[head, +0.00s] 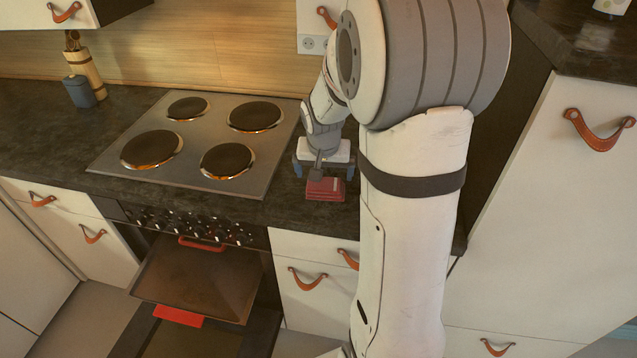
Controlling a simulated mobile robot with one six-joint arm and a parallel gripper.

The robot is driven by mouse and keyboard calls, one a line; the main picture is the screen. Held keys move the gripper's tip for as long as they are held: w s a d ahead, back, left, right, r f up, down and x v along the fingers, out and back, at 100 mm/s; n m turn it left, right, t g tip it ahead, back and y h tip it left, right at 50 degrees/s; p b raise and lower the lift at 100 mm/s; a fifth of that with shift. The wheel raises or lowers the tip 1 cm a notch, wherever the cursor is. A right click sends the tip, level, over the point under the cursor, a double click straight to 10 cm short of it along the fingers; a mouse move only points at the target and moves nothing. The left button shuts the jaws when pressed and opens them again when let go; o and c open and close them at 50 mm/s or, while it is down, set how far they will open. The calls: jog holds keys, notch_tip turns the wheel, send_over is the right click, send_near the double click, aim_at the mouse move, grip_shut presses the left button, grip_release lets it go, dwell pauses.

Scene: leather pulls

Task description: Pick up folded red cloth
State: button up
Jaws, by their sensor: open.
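The folded red cloth (326,190) lies on the dark countertop, right of the stove, close to the counter's front edge. My gripper (324,172) is open above and just behind the cloth, with one finger toward the left and one toward the right. The jaws look wider than the cloth. Part of the cloth's far side is hidden under my gripper, and I cannot tell how far the fingertips are above the counter.
The stove (205,140) with its burners is left of my gripper. A blue container (79,92) stands at the back left. A tall white cabinet (560,215) is at right.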

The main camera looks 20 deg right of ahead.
aim_at(326, 184)
jog(key=p+x, duration=0.1)
jog(key=x, duration=0.5)
jog(key=shift+d, duration=0.2)
jog(key=shift+c, duration=0.6)
jog(key=c, duration=0.6)
